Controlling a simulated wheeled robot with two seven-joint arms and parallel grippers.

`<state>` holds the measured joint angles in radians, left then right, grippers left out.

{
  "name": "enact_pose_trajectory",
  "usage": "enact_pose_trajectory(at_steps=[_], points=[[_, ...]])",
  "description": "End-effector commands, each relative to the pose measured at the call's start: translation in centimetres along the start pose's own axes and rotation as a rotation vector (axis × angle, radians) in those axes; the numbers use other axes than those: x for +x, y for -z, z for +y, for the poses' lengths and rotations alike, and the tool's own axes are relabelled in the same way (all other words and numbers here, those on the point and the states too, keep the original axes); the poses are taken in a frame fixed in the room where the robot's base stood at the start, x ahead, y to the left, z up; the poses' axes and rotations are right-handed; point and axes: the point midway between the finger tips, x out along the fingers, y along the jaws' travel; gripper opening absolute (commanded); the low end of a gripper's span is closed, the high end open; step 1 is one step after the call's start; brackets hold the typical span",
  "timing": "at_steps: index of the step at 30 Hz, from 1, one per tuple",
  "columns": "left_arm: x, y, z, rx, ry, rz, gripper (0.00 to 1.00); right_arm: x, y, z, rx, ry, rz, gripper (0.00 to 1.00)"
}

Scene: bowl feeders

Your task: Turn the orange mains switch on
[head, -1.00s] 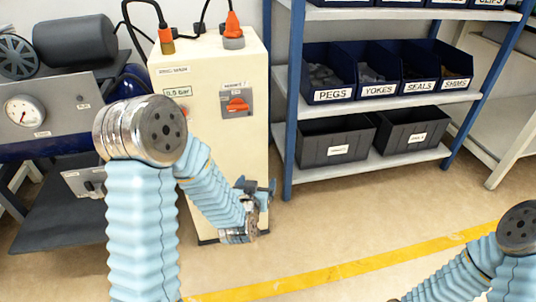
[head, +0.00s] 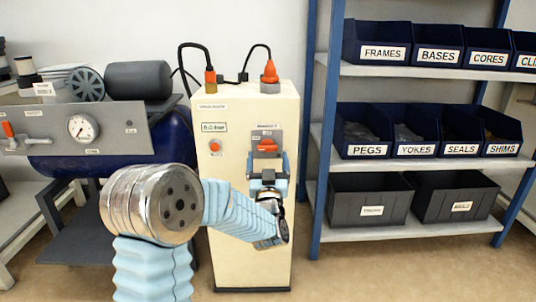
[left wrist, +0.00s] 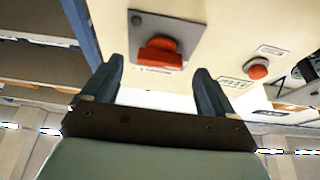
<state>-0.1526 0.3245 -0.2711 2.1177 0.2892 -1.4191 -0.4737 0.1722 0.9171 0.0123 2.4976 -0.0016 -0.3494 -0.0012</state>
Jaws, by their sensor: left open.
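The orange mains switch (head: 267,146) sits on a grey plate on the upper front of the cream cabinet (head: 235,250). Its handle looks roughly level. It also shows in the left wrist view (left wrist: 160,52), ahead of the fingers. My left gripper (head: 268,166) is open and empty, just below and in front of the switch. In the left wrist view, its two fingers (left wrist: 158,72) are spread to either side of the switch's handle. Contact with the handle does not show. My right gripper is not in view.
A round red button (head: 214,147) and a small display (head: 214,127) are left of the switch. Cables plug into the cabinet's top. A blue shelf rack with bins (head: 372,200) stands close on the right, and a compressor with a gauge (head: 82,128) on the left.

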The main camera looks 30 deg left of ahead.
Motion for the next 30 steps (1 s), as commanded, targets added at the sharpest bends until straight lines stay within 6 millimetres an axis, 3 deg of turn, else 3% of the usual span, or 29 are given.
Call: enact_pose_trajectory(at_steps=[6, 15, 26, 30], points=[[2.2, 0.0, 0.0, -0.001, 0.0, 0.0, 0.87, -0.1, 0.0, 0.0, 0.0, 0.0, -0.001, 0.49], [2.5, 0.0, 0.0, -0.001, -0.001, -0.001, 0.87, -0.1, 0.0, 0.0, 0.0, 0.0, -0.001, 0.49], [2.4, 0.0, 0.0, -0.001, -0.001, -0.001, 0.34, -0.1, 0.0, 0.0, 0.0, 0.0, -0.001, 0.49], [2.4, 0.0, 0.0, 0.002, -0.002, -0.001, 0.31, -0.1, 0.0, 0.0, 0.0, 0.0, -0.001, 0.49]])
